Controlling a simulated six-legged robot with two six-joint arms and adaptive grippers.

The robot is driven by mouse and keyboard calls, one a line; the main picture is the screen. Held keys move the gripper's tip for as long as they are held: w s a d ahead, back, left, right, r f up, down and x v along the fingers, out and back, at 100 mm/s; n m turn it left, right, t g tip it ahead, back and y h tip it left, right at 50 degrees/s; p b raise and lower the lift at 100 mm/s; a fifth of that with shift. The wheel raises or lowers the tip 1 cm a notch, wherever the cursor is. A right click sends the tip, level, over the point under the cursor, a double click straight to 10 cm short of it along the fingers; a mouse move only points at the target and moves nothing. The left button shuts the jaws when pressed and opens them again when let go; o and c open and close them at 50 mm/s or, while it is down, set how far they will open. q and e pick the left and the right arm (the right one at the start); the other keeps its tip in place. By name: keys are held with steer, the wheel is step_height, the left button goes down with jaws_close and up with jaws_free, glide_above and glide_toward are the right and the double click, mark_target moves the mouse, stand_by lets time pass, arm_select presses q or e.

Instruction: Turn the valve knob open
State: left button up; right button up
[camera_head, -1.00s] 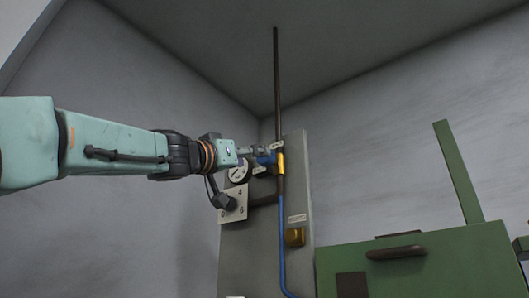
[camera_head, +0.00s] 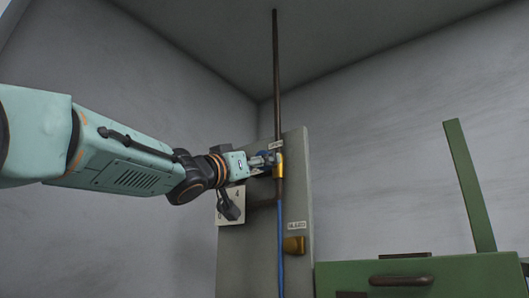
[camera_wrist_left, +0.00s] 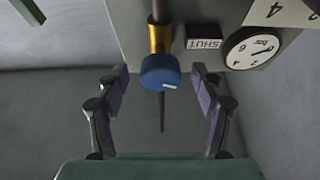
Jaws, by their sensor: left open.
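The blue valve knob (camera_wrist_left: 161,75) sits on a brass fitting (camera_wrist_left: 160,38) on the dark vertical pipe. It carries a white mark on its face. In the left wrist view my left gripper (camera_wrist_left: 161,82) is open, with its two fingers on either side of the knob and visible gaps between. In the head view my left gripper (camera_head: 262,161) is at the panel by the brass fitting (camera_head: 279,167), and it partly hides the knob. A "SHUT" label (camera_wrist_left: 205,44) and a round gauge (camera_wrist_left: 252,47) are beside the pipe. My right gripper is not in view.
A grey panel (camera_head: 297,205) carries the pipe, a blue line (camera_head: 281,250) and a lower brass fitting (camera_head: 294,245) with a label. A green cabinet (camera_head: 450,275) with a dark handle stands at the right. Grey walls enclose the corner.

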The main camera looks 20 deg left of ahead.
arm_select(q)
steer(key=shift+r+p+x, duration=0.25)
steer(key=shift+p+x, duration=0.2)
steer(key=shift+x, duration=0.65)
steer(key=shift+w+f, duration=0.2)
steer(key=shift+w, duration=0.25)
steer(key=shift+s+r, duration=0.25)
steer(key=shift+s, duration=0.35)
steer(key=c, duration=0.4)
steer(key=shift+w+a+f, duration=0.1)
steer(key=shift+w+a, duration=0.05)
steer(key=c, duration=0.5)
steer(key=shift+c, duration=1.3)
